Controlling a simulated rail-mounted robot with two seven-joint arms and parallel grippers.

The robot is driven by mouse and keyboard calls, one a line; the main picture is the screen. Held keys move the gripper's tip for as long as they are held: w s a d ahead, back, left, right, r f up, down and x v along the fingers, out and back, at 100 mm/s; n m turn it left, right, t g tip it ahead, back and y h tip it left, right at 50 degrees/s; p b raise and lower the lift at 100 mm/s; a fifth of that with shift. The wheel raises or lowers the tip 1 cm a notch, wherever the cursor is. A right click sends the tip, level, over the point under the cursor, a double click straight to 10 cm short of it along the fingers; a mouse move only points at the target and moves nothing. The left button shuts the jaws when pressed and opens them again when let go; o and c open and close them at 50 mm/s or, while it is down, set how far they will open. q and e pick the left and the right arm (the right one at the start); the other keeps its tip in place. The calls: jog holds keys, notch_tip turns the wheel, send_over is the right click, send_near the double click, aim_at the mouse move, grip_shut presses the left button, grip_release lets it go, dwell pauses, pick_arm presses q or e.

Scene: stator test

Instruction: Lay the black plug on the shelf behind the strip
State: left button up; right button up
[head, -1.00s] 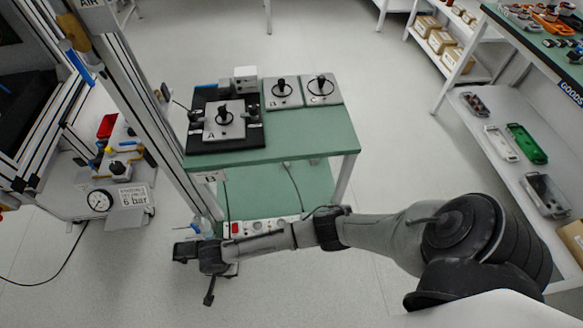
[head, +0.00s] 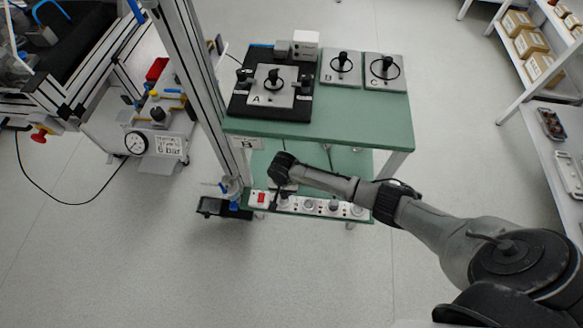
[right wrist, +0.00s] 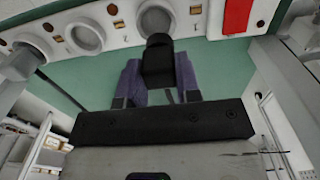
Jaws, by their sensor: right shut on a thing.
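The black plug (right wrist: 158,62) is between the fingers of my right gripper (right wrist: 160,88) in the right wrist view. The gripper is shut on it. In the head view the right gripper (head: 284,188) is by the rear side of the white strip (head: 312,205), near its red-switch end. The strip also shows along the top of the wrist view (right wrist: 118,12), with round sockets and a red switch. The green lower shelf (right wrist: 215,65) shows beyond the plug; I cannot tell whether the plug touches it. The left gripper is not in view.
The green table top (head: 350,115) overhangs the shelf and carries plates A, B and C. A metal post (head: 215,100) stands close on the left. Bare green shelf (head: 262,160) shows behind the strip. A black box-like part (head: 224,209) is left of the strip.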

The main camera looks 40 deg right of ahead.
jog(key=w+d+b, duration=0.1)
jog(key=w+d, duration=0.1)
jog(key=d, duration=0.1)
jog(key=w+d+b, duration=0.2)
jog(key=w+d, duration=0.1)
jog(key=shift+f, duration=0.2)
jog(key=shift+w+d+r+b, duration=0.15)
jog(key=shift+w+d+b, duration=0.2)
jog(key=shift+w+d, duration=0.2)
jog(key=shift+w+d+b, duration=0.25)
jog(key=shift+d+b, duration=0.05)
jog(key=f+b, duration=0.2)
jog(key=shift+w+d+f+b, duration=0.3)
jog(key=shift+f+b, duration=0.1)
jog(key=shift+s+f+b, duration=0.1)
jog(key=shift+f+b, duration=0.2)
jog(key=shift+f, duration=0.1)
jog(key=shift+r, duration=0.1)
